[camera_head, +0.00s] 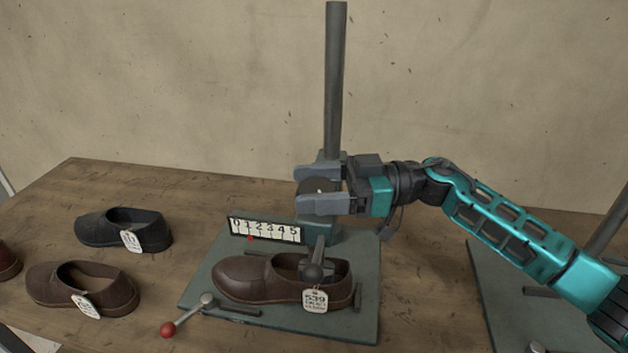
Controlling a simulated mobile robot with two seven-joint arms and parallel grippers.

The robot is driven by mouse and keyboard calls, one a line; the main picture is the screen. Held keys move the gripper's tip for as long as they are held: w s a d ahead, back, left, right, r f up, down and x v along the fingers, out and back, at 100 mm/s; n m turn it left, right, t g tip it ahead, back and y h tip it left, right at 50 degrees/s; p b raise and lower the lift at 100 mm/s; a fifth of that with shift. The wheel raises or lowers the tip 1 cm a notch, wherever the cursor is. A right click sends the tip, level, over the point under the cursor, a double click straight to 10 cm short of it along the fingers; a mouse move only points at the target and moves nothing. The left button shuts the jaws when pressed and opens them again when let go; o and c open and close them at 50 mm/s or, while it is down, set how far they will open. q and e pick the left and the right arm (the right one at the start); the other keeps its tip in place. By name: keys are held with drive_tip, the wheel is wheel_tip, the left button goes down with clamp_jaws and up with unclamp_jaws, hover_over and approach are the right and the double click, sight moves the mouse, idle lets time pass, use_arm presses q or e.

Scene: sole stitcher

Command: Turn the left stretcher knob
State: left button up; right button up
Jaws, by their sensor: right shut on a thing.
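The left stretcher is a green base plate (205,283) with a tall grey post (335,80). A brown shoe (245,277) with a tag reading 539 sits on the plate, under a dark round-ended part. My right gripper (312,188) comes in from the right, level with the foot of the post. Its two grey fingers are shut on a dark round knob (315,187), which is mostly hidden between them. A white scale (268,230) marked 0 to 5 stands behind the shoe. Its red pointer is near 1. My left gripper is not in view.
A lever with a red ball (168,329) sticks out at the plate's front left. A black shoe (110,225) and a brown shoe (65,283), both tagged, stand on the wooden table (190,190) at left. A second green plate (500,290) lies at right.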

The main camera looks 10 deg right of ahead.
drive_tip(key=n+g, duration=0.1)
drive_tip(key=g, duration=0.2)
drive_tip(key=shift+w+n, duration=0.1)
drive_tip(key=shift+n, duration=0.3)
drive_tip(key=n+g+b, duration=0.1)
drive_tip(key=g, duration=0.2)
drive_tip(key=shift+n, duration=0.4)
drive_tip(key=n+g+h+b, duration=0.1)
drive_tip(key=n+g, duration=0.1)
drive_tip(key=g, duration=0.1)
drive_tip(key=n+g+h+b, duration=0.1)
drive_tip(key=n+g+b, duration=0.1)
drive_tip(key=shift+s+f+g, duration=0.1)
drive_tip(key=shift+s+g, duration=0.1)
drive_tip(key=shift+g, duration=0.2)
drive_tip(key=shift+n+g+h+b, duration=0.4)
drive_tip(key=shift+b, duration=0.05)
drive_tip(key=shift+g, duration=0.3)
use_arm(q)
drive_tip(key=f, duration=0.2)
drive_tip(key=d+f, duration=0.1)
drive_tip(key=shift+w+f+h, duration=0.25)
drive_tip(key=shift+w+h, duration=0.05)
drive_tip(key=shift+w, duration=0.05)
use_arm(e)
drive_tip(key=o, duration=1)
drive_tip(key=shift+c, duration=0.2)
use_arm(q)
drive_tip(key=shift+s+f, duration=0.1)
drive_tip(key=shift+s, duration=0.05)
